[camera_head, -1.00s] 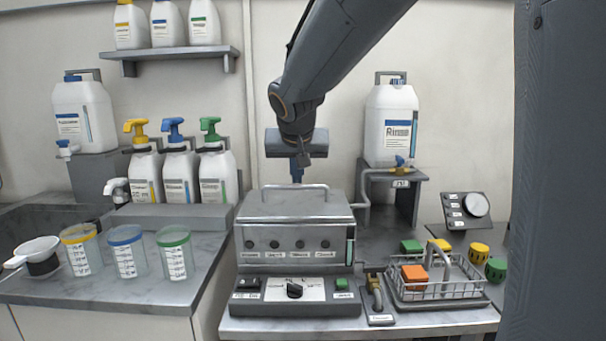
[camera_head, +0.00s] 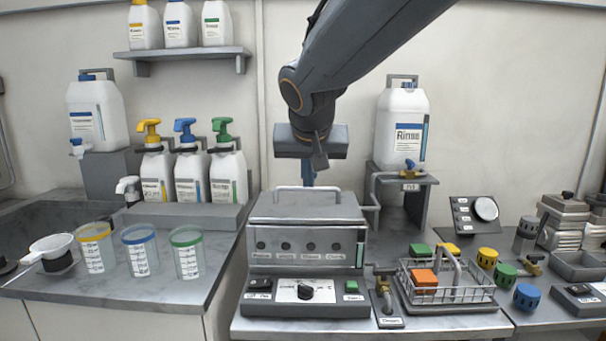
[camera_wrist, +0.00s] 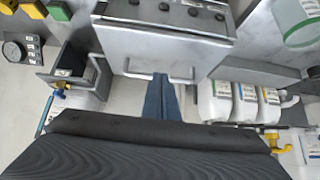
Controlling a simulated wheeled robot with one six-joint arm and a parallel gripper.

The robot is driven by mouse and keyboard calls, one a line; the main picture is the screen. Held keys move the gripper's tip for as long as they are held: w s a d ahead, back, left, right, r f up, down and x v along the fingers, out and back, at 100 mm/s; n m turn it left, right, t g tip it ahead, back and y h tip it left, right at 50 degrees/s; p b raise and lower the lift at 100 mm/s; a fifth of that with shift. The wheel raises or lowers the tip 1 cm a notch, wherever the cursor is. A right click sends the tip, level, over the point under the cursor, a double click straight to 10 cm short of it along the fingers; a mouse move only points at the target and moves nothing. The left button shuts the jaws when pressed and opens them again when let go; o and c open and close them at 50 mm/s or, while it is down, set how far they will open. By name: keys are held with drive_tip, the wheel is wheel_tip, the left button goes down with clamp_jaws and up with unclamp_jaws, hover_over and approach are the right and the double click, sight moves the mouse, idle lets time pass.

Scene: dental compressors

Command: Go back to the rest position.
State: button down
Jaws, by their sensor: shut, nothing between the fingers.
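My gripper (camera_head: 309,172) hangs in the air above the metal box machine (camera_head: 305,245) and its top handle, in front of the back wall. Its blue fingers are together with nothing between them. In the wrist view the shut fingers (camera_wrist: 161,98) point toward the machine's handle, which shows just beyond them (camera_wrist: 160,76). From these views I cannot tell the exact gap between fingertips and handle.
A wire basket (camera_head: 446,297) with an orange block stands to the right of the machine. The Rinse canister (camera_head: 402,135) sits on a stand behind it. Pump bottles (camera_head: 189,175) and measuring cups (camera_head: 140,252) are on the left. A wall shelf (camera_head: 190,54) holds bottles.

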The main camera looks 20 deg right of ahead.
drive_tip(key=s+a+f+n+g+y+p, duration=0.1)
drive_tip(key=s+a+f+n+g+p, duration=0.1)
drive_tip(key=s+f, duration=0.8)
drive_tip(key=s+a+f+n+g+y+p, duration=0.1)
drive_tip(key=s+f+g+p, duration=0.3)
drive_tip(key=s+f, duration=0.6)
drive_tip(key=shift+s+a+n+g+y, duration=0.3)
drive_tip(key=shift+s+a+n+g, duration=0.25)
drive_tip(key=shift+s+g, duration=0.3)
